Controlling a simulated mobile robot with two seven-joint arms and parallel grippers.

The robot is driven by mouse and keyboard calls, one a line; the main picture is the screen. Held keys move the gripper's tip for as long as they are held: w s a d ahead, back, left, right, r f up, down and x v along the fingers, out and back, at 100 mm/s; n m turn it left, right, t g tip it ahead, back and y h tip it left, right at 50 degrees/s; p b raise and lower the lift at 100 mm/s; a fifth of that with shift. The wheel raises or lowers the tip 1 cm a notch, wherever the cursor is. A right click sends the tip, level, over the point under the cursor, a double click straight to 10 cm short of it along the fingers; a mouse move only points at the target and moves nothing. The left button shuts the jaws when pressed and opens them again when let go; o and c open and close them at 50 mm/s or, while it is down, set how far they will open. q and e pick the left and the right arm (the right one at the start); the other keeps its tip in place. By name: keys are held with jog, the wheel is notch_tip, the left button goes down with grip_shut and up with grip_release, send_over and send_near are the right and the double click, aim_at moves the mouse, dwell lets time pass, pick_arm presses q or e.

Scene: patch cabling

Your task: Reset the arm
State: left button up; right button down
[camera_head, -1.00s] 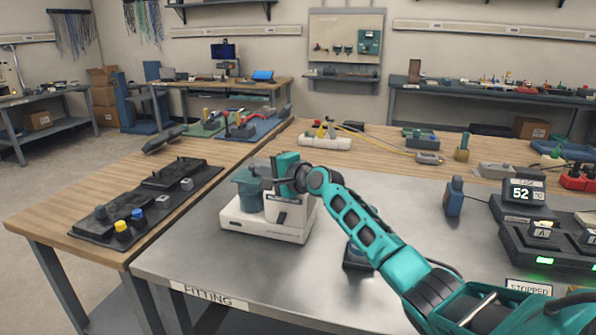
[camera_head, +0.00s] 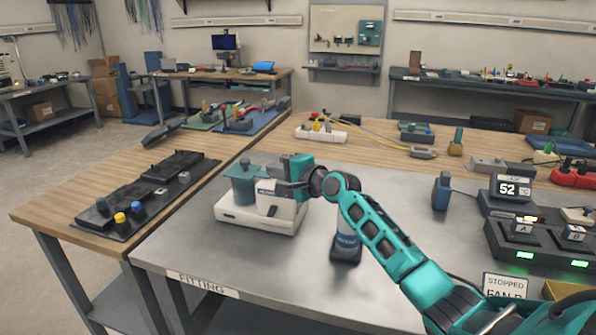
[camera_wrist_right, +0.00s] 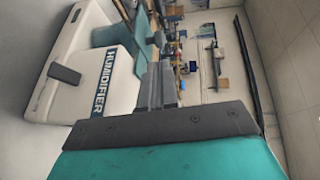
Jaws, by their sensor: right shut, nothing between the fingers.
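My right arm (camera_head: 385,240) reaches in from the lower right of the head view. Its gripper (camera_head: 278,187) is shut and empty, close to the front right of the white humidifier (camera_head: 262,222) with its teal tank (camera_head: 243,185). In the right wrist view the closed fingers (camera_wrist_right: 160,87) lie beside the humidifier body (camera_wrist_right: 105,85) with its "HUMIDIFIER" label. I cannot tell whether they touch it. My left gripper is not in view.
The humidifier stands on the metal bench top (camera_head: 190,255) marked "FITTING". A dark-based bottle (camera_head: 346,247) stands right of it, partly behind my arm. A black device with a "52" display (camera_head: 512,188) and green lights is at the right. A dark tray (camera_head: 140,200) lies at the left.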

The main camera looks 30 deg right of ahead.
jog(key=v, duration=0.6)
jog(key=s+a+f+n+g, duration=0.6)
jog(key=s+a+f+n, duration=0.3)
jog(key=s+a+f, duration=0.45)
jog(key=s+f+n+g+h, duration=0.2)
jog(key=s+f+n+g, duration=0.15)
jog(key=s, duration=0.85)
jog(key=s+f+n+g+h, duration=0.25)
jog(key=s+n, duration=0.25)
jog(key=s, duration=0.6)
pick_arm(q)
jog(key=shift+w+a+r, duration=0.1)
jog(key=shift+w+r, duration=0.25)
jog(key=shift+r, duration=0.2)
pick_arm(e)
jog(key=w+a+f+t+y, duration=0.2)
jog(key=w+a+f+t, duration=0.1)
jog(key=w+f+t, duration=0.4)
jog(key=shift+a+f, duration=0.3)
jog(key=shift+f, duration=0.3)
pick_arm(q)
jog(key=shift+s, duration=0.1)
pick_arm(e)
jog(key=shift+y, duration=0.25)
jog(key=c, duration=1.8)
grip_release()
